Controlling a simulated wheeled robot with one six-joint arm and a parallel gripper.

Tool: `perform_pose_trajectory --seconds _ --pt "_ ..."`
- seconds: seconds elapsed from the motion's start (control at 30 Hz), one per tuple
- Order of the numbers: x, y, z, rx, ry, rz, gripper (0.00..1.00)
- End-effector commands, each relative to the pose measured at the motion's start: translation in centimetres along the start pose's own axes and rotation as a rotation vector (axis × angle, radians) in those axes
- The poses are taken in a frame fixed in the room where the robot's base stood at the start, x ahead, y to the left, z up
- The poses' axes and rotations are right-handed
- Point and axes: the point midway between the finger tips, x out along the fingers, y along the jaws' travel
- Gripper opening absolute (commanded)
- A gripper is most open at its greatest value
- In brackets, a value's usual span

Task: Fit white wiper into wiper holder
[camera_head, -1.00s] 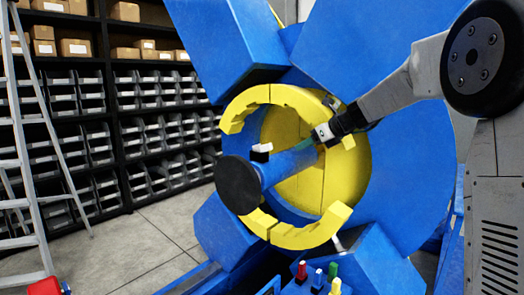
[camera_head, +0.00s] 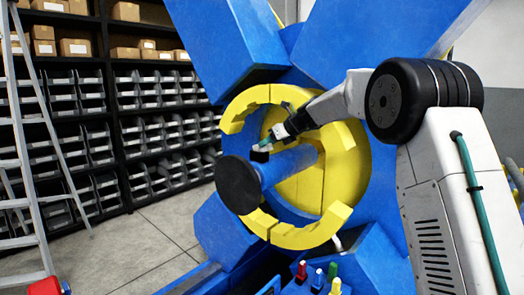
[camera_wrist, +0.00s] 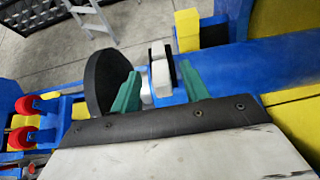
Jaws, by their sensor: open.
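The white wiper (camera_wrist: 161,78) stands at a black holder (camera_wrist: 171,62) on the blue shaft, with black to either side of it. How deep it sits I cannot tell. In the head view the white wiper (camera_head: 261,148) is small and partly covered by my gripper, above the black holder (camera_head: 259,157). My gripper (camera_head: 268,142) is at the wiper, coming from the upper right. In the wrist view its green fingers (camera_wrist: 158,88) are apart, one on each side of the wiper, with visible gaps.
The blue shaft (camera_head: 292,165) ends in a black disc (camera_head: 238,185), close to the left finger in the wrist view. A yellow ring (camera_head: 335,220) surrounds the shaft. Red (camera_head: 301,271), blue (camera_head: 317,279) and green (camera_head: 332,271) pieces stand below. A ladder (camera_head: 28,160) stands left.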

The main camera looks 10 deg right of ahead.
Motion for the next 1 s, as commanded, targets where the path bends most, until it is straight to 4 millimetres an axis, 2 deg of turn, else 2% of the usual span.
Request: perform_pose_trajectory --seconds 0.03,0.13,0.4,0.43,0.57,0.6,1.0 --pt "0.8 0.0 0.0 -0.001 0.000 0.001 0.45" --pt "1.7 0.0 0.0 -0.001 -0.001 0.000 0.45" --pt "2.0 0.0 0.1 -0.001 -0.001 -0.001 0.45" --pt "2.0 0.0 0.0 -0.001 -0.001 -0.001 0.40" --pt "2.0 0.0 0.0 -0.001 -0.001 -0.001 0.04" --pt "2.0 0.0 0.0 -0.001 -0.001 -0.001 0.00" --pt "1.7 -0.1 0.3 -0.001 -0.002 -0.002 0.00"
